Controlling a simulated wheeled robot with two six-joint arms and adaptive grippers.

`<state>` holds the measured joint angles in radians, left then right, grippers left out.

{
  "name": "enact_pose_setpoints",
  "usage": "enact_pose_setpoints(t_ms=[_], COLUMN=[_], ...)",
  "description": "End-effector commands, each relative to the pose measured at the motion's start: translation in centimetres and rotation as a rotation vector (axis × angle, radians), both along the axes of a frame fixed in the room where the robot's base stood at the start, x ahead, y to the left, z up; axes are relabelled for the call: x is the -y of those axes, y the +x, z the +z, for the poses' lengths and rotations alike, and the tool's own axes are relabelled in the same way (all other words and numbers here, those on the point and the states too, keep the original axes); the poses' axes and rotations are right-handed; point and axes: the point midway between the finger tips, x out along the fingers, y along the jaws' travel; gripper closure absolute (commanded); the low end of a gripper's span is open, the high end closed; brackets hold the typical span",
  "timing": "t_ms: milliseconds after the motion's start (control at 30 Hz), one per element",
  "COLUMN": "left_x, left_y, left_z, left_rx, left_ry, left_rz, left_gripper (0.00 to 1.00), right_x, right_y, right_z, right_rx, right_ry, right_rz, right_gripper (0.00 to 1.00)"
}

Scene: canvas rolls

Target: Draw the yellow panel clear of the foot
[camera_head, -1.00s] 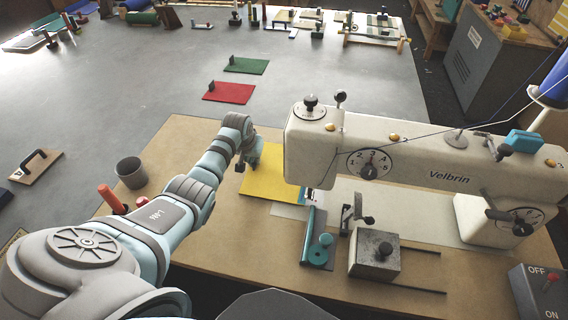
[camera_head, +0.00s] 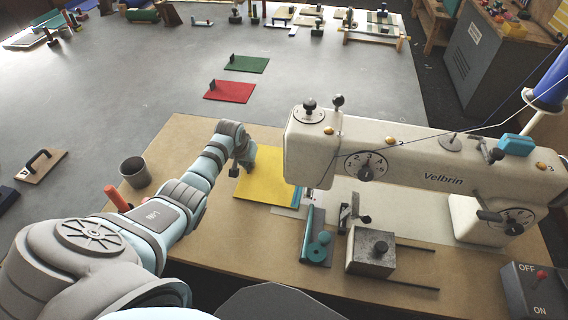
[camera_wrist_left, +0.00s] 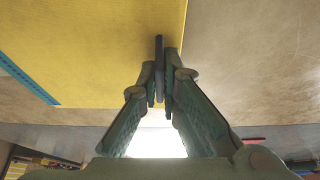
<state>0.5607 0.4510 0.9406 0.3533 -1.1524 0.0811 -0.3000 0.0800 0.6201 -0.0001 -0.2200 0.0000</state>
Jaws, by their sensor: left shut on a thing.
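The yellow panel (camera_head: 268,182) lies flat on the brown sewing table, left of the machine's needle area. A blue strip runs along its right edge, and that edge reaches close to the foot area under the machine head. The foot is mostly hidden by the head, so I cannot tell whether the panel is clear of it. My left gripper (camera_head: 243,163) is at the panel's upper left. In the left wrist view my gripper (camera_wrist_left: 160,80) is shut on a thin grey upright tab (camera_wrist_left: 159,50) at the border of the yellow panel (camera_wrist_left: 90,50).
The white sewing machine (camera_head: 420,155) stands to the right. A teal guide (camera_head: 317,240) and a metal block (camera_head: 371,250) stand in front of the needle area. A grey cup (camera_head: 134,172) stands at left. Red (camera_head: 229,91) and green (camera_head: 246,64) panels lie behind.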

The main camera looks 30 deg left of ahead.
Motion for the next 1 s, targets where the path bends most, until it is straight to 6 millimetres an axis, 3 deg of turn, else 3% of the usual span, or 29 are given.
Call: enact_pose_setpoints(t_ms=[433, 1000], left_x=[-0.7, -1.1], left_y=[-2.2, -3.2], left_z=[0.1, 0.0], left_rx=[-0.001, -0.001], left_ry=[-0.001, 0.002], left_rz=[0.001, 0.001], left_gripper=[1.0, 1.0], right_x=[0.0, 0.0], right_y=[0.0, 0.0], right_z=[0.9, 0.9], right_rx=[0.0, 0.0], right_ry=[0.0, 0.0], right_rz=[0.0, 0.0], right_gripper=[1.0, 1.0])
